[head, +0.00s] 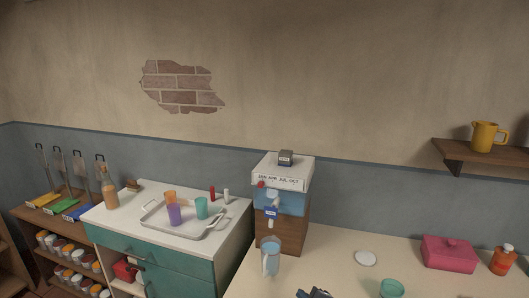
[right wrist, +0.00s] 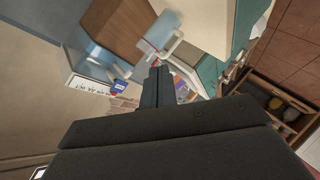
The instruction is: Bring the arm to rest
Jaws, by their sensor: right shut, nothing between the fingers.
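My right gripper (head: 314,293) shows only in part at the bottom edge of the head view, low over the counter. In the right wrist view its two dark fingers (right wrist: 157,76) are together, with nothing between them. A light blue pitcher with a white handle (head: 271,256) stands in front of the water dispenser (head: 283,230), to the left of my gripper. The pitcher also shows in the right wrist view (right wrist: 167,32), beyond the fingertips and apart from them. My left gripper is not in view.
A white lid (head: 365,258), a teal bowl (head: 392,288), a pink box (head: 449,252) and an orange bottle (head: 503,261) are on the right counter. A tray (head: 187,231) with three cups is at the left. The counter between pitcher and lid looks clear.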

